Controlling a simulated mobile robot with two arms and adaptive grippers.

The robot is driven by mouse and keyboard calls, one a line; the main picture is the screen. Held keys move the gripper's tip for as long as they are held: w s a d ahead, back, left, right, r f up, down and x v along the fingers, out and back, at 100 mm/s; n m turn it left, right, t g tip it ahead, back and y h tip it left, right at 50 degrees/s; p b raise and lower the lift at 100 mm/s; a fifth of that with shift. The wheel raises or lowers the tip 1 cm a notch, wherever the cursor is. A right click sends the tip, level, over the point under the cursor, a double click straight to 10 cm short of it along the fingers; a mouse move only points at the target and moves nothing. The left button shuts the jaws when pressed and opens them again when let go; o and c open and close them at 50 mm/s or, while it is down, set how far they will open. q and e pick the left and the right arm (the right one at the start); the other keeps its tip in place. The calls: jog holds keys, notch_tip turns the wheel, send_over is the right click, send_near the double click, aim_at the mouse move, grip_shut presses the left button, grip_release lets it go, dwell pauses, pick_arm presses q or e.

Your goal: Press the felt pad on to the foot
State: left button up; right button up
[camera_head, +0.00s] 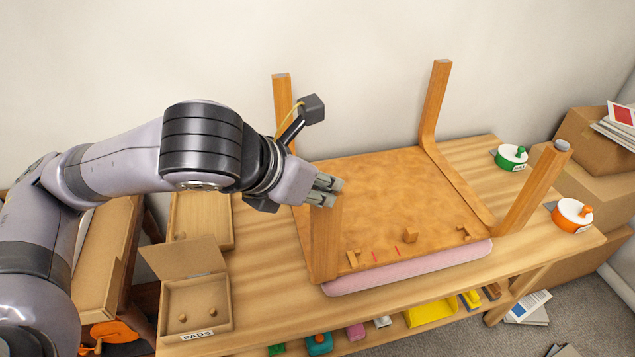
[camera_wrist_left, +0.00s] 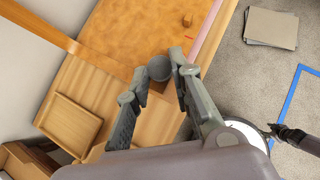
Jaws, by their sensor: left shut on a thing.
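A wooden chair lies upside down on the workbench, its seat underside (camera_head: 400,200) facing up and its legs upright. My left gripper (camera_head: 328,190) is at the top of the near left leg (camera_head: 326,240). In the left wrist view its fingers (camera_wrist_left: 160,78) are closed around a round grey felt pad (camera_wrist_left: 159,67), at the end of the leg. The fingers hide part of the contact, so I cannot tell whether the pad sits flat on the foot. The near right foot (camera_head: 562,145) has a grey cap on top. My right gripper does not show.
An open cardboard box labelled PADS (camera_head: 196,336) holds small round pieces, left of the chair. A wooden tray (camera_head: 203,222) lies behind it. Cardboard boxes (camera_head: 592,190) stand beyond.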

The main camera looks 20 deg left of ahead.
pick_arm(q)
jog(key=o, duration=0.8)
jog(key=shift+f, duration=0.1)
notch_tip(320, 180, up, 10)
dwell(0.3)
